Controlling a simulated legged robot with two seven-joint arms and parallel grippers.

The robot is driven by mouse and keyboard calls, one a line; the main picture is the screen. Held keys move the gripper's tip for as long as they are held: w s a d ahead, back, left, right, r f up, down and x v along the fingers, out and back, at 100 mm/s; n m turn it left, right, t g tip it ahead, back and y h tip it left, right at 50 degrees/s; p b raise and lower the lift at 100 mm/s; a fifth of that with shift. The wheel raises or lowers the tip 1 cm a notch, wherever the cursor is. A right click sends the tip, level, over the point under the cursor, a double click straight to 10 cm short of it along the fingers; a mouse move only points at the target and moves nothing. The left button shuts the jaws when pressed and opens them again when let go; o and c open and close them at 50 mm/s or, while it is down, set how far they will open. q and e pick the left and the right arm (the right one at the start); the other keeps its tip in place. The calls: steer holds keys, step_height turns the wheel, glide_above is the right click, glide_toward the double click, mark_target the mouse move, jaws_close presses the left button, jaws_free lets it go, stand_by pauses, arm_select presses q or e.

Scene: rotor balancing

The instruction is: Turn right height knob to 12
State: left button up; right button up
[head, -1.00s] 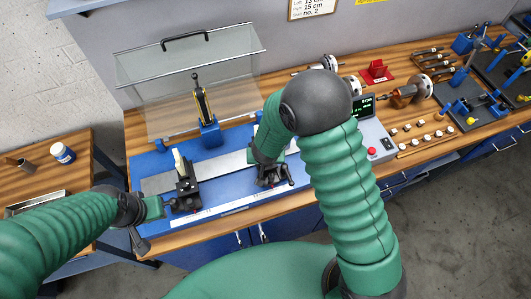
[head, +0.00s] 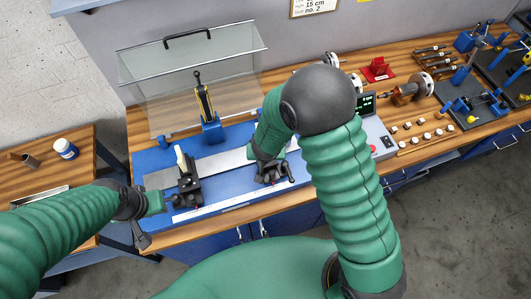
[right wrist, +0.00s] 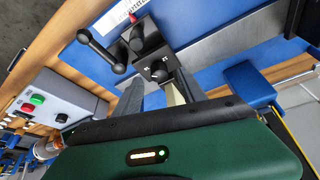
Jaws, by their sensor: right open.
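The blue balancing machine (head: 230,190) has a left black support (head: 189,186) and a right black support (head: 283,177) on its grey rail. My right gripper (head: 268,160) is over the right support; my arm hides part of it in the head view. In the right wrist view the right gripper (right wrist: 158,88) is open, its grey fingers on either side of a small black knob (right wrist: 160,72). I cannot tell whether they touch it, and no scale reading is legible. My left gripper (head: 165,201) is beside the left support, its fingers too small to judge.
A black ball-ended lever (right wrist: 100,52) sticks out close to the right gripper. A grey control box (head: 376,142) stands at the right end of the machine. A clear hinged guard (head: 150,85) stands behind it. Rotors (head: 408,90) and small weights lie further right.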

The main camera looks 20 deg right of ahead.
arm_select(q)
steer(key=w+p+v, duration=0.2)
steer(key=p+v, duration=0.5)
steer(key=v, duration=0.1)
steer(key=shift+s+r+p, duration=0.2)
steer(key=shift+r+p, duration=0.1)
steer(key=shift+r, duration=0.25)
arm_select(e)
steer(key=v, duration=1.4)
steer(key=shift+a, duration=0.2)
